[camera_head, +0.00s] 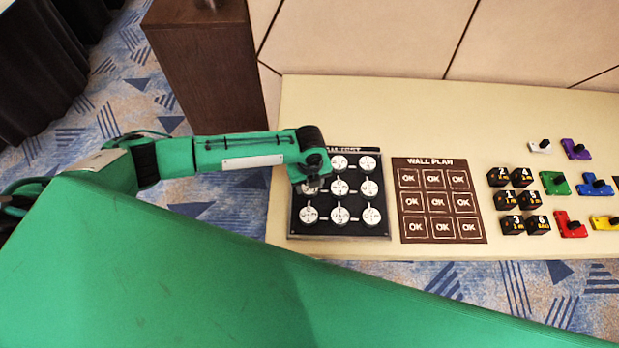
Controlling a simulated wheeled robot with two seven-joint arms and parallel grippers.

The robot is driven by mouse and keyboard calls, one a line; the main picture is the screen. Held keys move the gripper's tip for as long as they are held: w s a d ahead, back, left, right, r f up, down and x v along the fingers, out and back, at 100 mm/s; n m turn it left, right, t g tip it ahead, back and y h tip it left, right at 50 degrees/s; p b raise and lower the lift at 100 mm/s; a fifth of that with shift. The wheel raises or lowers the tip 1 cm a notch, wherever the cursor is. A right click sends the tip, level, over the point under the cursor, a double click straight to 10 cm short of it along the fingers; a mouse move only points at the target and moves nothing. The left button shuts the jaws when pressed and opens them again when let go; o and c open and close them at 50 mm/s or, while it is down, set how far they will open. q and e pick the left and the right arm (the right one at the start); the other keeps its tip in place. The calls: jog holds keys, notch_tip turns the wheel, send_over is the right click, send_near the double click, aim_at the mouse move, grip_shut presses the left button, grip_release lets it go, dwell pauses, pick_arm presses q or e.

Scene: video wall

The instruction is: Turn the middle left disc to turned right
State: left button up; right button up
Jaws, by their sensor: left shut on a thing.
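A dark board (325,231) on the cream table holds white round discs in rows of three, each with markings too small to read. My left gripper (312,177) reaches in from the left, pointing down over the board's left column. It is shut on the middle left disc (311,188), which it partly covers, so I cannot tell which way that disc is turned. The upper left disc is hidden behind my gripper and wrist. The middle disc (339,188) and lower left disc (309,215) are in clear view. My right gripper is not in view.
A brown "WALL PLAN" card (428,240) with OK squares lies right of the board. Farther right are several black numbered cubes (511,200) and coloured pieces, including a green one (555,183). A brown cabinet (205,75) stands behind my left arm.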

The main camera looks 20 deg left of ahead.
pick_arm(q)
jog(key=n+p, duration=0.1)
jog(key=n, duration=0.1)
jog(key=n+p, duration=0.3)
jog(key=shift+r+n, duration=0.25)
jog(key=shift+n, duration=0.05)
jog(key=shift+w+f+n+p, duration=0.1)
jog(key=shift+n+p, duration=0.7)
jog(key=shift+n, duration=0.6)
jog(key=o, duration=1)
jog(key=shift+f, duration=0.1)
